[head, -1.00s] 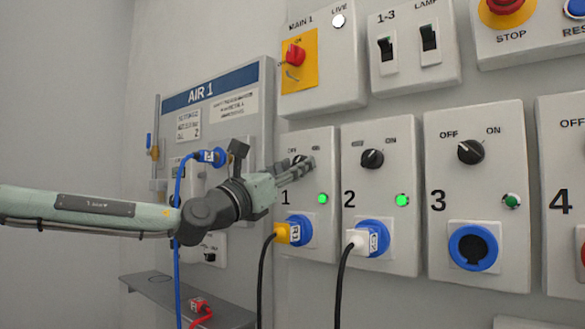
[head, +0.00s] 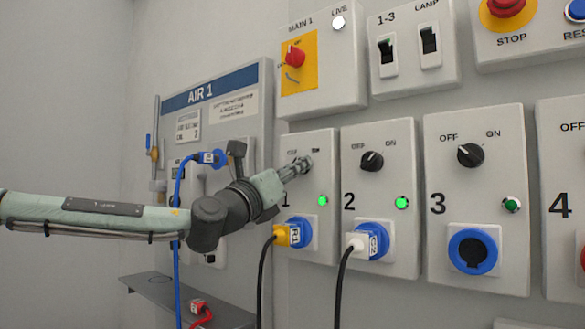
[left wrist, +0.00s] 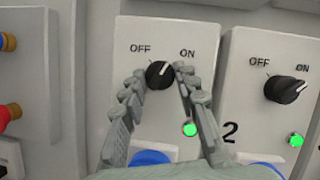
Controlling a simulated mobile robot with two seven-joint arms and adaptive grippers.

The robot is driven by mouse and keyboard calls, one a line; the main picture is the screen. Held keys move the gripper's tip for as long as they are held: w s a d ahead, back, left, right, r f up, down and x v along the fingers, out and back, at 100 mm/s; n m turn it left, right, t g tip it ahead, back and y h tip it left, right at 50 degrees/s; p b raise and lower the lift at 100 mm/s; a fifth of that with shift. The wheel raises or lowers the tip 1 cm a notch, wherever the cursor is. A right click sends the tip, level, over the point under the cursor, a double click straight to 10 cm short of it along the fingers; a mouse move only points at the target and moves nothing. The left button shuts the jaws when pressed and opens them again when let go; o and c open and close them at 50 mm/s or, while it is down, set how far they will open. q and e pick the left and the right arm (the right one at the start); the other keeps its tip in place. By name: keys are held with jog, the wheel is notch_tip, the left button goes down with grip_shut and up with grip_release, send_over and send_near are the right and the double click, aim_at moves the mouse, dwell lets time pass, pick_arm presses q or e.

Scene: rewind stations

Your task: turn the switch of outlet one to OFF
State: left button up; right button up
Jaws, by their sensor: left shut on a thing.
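The switch of outlet one is a black round knob (left wrist: 159,74) on a light grey box (head: 324,248), with OFF at its upper left and ON at its upper right. In the left wrist view its white mark points up and right, toward ON. My left gripper (head: 303,164) is shut on this knob, one finger at each side. In the head view the fingers hide the knob. The green lamp (head: 323,201) of outlet one is lit; it also shows in the left wrist view (left wrist: 190,129). My right gripper is not in view.
A yellow plug (head: 283,235) sits in outlet one's blue socket, below my gripper. Outlet two's knob (head: 372,161) is close on the right. The main switch box (head: 345,75) is above. The AIR 1 panel (head: 262,110) with a blue hose is on the left, above a grey shelf (head: 165,291).

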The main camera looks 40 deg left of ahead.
pick_arm(q)
jog(key=shift+d+r+n+g+y+p, duration=0.15)
jog(key=shift+n+g+y+p, duration=0.65)
jog(key=shift+n, duration=2.15)
jog(key=shift+d+r+n+g+y+p, duration=0.1)
jog(key=shift+n+g+y+p, duration=0.65)
jog(key=shift+n, duration=2.15)
jog(key=shift+d+r+n+g+y+p, duration=0.15)
jog(key=shift+n+g+y+p, duration=0.7)
jog(key=shift+n, duration=2.1)
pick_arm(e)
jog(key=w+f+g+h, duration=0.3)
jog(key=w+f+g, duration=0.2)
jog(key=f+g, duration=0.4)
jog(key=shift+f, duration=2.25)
pick_arm(q)
jog(key=shift+a, duration=0.1)
jog(key=o, duration=1.2)
jog(key=shift+c, duration=0.2)
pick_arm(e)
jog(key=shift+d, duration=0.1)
